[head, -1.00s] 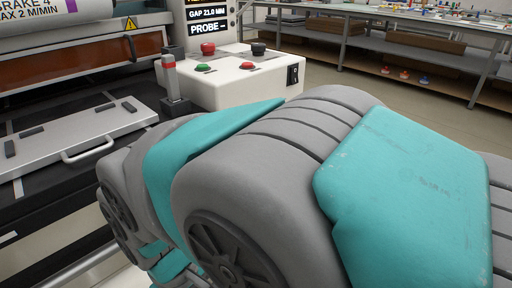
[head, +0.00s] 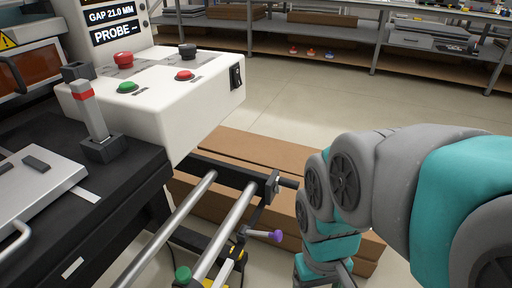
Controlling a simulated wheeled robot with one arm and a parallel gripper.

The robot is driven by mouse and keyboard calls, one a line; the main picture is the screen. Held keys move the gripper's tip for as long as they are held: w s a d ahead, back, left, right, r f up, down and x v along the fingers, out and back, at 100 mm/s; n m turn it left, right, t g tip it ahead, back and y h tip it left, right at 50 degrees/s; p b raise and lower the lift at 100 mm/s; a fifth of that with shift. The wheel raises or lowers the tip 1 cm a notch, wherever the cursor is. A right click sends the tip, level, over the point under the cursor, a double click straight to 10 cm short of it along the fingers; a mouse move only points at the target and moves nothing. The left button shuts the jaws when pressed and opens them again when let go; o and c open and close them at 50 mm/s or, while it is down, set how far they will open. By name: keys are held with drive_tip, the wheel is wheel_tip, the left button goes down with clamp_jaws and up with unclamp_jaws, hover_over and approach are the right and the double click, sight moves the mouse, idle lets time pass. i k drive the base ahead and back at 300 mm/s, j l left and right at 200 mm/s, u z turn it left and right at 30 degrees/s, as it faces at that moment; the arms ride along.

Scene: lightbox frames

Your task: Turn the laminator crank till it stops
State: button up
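The laminator's white control box (head: 165,95) stands at the left in the head view, with its dark bed (head: 110,195) below it. Two metal rails (head: 225,232) run out low beside it. A dark end bracket with a short shaft (head: 272,186) sits at the rails' far end, close to my arm. A small lever with a purple knob (head: 264,235) and a green knob (head: 183,274) show lower down. I cannot tell which part is the crank. My grey and teal arm fills the right side and reaches down to the bottom edge; my gripper is not visible.
A grey upright lever with a red band (head: 92,112) stands on the bed, near a silver plate with a handle (head: 38,190). Brown boxes (head: 262,150) lie on the floor behind the rails. Shelving (head: 330,42) lines the back; the floor before it is clear.

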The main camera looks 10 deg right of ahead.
sight(281, 181)
drive_tip(key=k+l, duration=0.15)
drive_tip(key=k, duration=0.3)
drive_tip(key=k+l+u, duration=0.15)
drive_tip(key=k, duration=0.25)
